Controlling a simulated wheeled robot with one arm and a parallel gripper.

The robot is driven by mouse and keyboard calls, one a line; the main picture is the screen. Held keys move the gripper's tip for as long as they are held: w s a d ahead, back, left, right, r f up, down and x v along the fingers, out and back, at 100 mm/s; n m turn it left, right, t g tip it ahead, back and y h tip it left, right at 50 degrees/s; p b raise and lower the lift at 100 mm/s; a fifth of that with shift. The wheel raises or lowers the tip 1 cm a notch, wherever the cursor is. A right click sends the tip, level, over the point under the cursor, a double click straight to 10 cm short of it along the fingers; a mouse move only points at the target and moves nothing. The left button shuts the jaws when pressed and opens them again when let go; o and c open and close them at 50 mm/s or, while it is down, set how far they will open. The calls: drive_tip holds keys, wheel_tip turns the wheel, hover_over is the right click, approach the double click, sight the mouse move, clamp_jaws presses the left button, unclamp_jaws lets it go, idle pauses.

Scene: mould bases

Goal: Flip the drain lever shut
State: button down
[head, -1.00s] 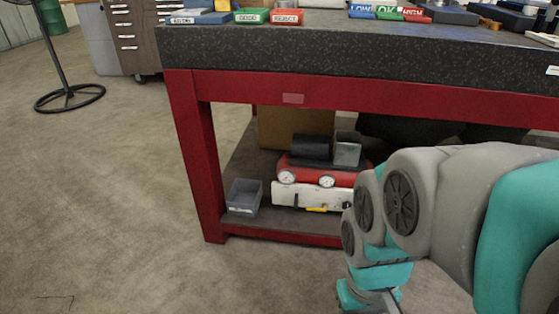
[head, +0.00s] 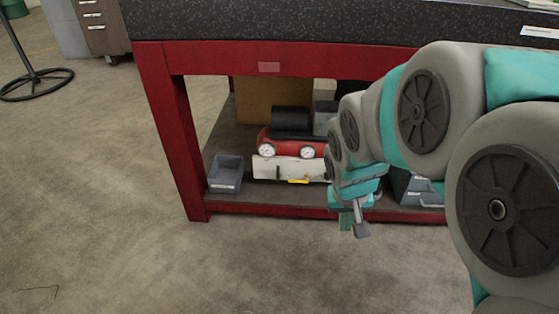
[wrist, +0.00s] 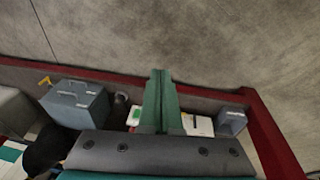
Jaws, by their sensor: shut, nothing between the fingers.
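The drain lever appears as a small yellow handle (head: 299,181) at the lower front of a white panel (head: 265,168), under a red tank with gauges (head: 262,143) on the bench's lower shelf. The handle looks roughly level in the head view. My gripper (head: 355,226) is shut and empty, in front of the shelf edge, to the right of and lower in the picture than the handle. In the wrist view my shut fingers (wrist: 160,75) cover the middle. Part of the white panel (wrist: 198,126) shows beside them; I cannot make out the lever there.
A grey bin (head: 225,173) sits at the shelf's left end, by the red bench leg (head: 178,145). A grey toolbox (wrist: 75,103) stands on the shelf's other side. The dark bench top (head: 300,24) overhangs the shelf. Floor in front is free.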

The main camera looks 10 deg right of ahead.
drive_tip(key=w+d+f+m+t+b, duration=0.1)
drive_tip(key=w+d+f+t, duration=0.2)
drive_tip(key=w, duration=0.6)
drive_tip(key=w+d+f+m+t+y+b, duration=0.15)
drive_tip(key=w+f, duration=0.25)
drive_tip(key=w, duration=0.4)
drive_tip(key=w+d+f+m+t+h+b, duration=0.1)
drive_tip(key=w+d+f+t, duration=0.2)
drive_tip(key=w, duration=0.6)
drive_tip(key=w+f+m+t+y+b, duration=0.1)
drive_tip(key=w+f+t+y+b, duration=0.15)
drive_tip(key=w+f, duration=0.45)
wheel_tip(320, 180, down, 8)
drive_tip(key=a+m+t+y+b, duration=0.2)
drive_tip(key=m+t+y, duration=0.2)
drive_tip(key=y, duration=0.3)
drive_tip(key=shift+s+a+r+m+y, duration=0.2)
drive_tip(key=shift+s+m+y, duration=0.15)
drive_tip(key=shift+s+y, duration=0.05)
drive_tip(key=shift+w+a, duration=0.1)
